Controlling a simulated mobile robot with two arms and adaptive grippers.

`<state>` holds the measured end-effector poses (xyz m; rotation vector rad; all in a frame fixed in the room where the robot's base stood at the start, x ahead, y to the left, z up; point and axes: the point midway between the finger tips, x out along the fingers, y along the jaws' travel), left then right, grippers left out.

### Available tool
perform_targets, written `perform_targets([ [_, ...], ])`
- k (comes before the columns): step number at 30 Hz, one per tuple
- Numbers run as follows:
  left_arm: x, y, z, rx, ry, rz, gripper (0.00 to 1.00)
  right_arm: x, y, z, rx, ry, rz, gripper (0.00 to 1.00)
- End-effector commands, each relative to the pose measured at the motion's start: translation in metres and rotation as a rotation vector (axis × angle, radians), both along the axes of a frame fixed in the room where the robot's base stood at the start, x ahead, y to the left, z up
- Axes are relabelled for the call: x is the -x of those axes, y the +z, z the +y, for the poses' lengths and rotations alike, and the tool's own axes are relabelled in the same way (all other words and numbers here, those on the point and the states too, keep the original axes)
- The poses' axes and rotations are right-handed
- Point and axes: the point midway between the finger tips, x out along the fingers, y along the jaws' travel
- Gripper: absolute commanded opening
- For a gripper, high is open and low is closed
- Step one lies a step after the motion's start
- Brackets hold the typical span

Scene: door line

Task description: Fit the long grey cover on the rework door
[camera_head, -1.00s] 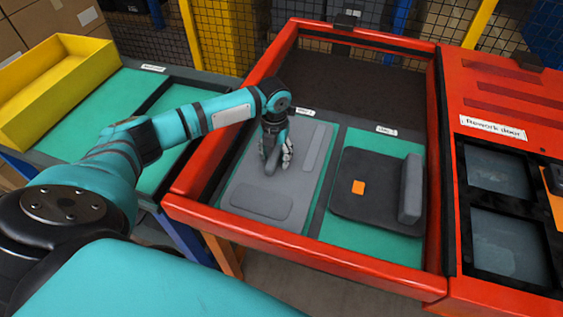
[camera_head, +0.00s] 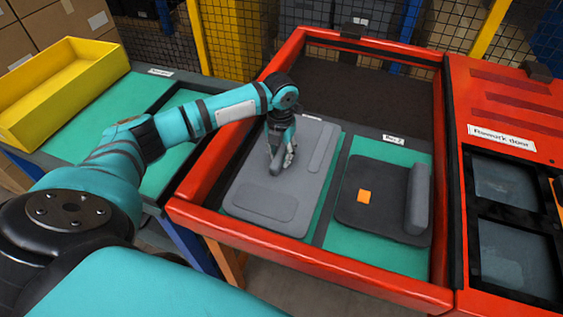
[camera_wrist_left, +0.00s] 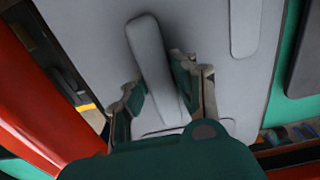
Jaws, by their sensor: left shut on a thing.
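The long grey cover (camera_head: 249,177) is a light grey panel with rounded corners and raised pads. It is over the left bay of the red-framed tray. My left gripper (camera_head: 279,164) points down at its middle and is shut on its raised grip bar. In the left wrist view, the fingers (camera_wrist_left: 164,88) stand on both sides of that bar (camera_wrist_left: 152,55), and the cover (camera_wrist_left: 205,70) fills most of the picture. The rework door (camera_head: 505,190) is red with dark window panes, at the right. My right gripper is not in view.
A dark grey part (camera_head: 372,190) with an orange square and a thick grey bar lies in the right bay. The tray's red rim (camera_head: 320,265) surrounds both bays. A yellow bin (camera_head: 60,85) stands on the left bench. A mesh fence stands behind.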

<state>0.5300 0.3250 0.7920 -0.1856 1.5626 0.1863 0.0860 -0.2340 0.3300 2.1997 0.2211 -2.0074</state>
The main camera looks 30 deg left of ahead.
Motion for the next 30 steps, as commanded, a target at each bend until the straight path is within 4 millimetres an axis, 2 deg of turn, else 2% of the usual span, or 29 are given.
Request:
perform_targets([
  [1,-0.001,0.014,0.000,0.002,-0.002,-0.006,0.00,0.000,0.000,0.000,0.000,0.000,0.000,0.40],
  [3,-0.001,0.029,0.000,0.000,-0.003,-0.005,0.00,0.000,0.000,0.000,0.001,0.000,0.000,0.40],
  [9,-0.001,0.063,0.000,0.000,-0.001,-0.003,0.00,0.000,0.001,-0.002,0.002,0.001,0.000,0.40],
  [14,0.000,0.083,-0.001,0.001,-0.001,0.000,0.00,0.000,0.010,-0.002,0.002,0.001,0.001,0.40],
  [30,0.000,0.130,0.000,0.001,-0.001,0.001,0.00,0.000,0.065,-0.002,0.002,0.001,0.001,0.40],
])
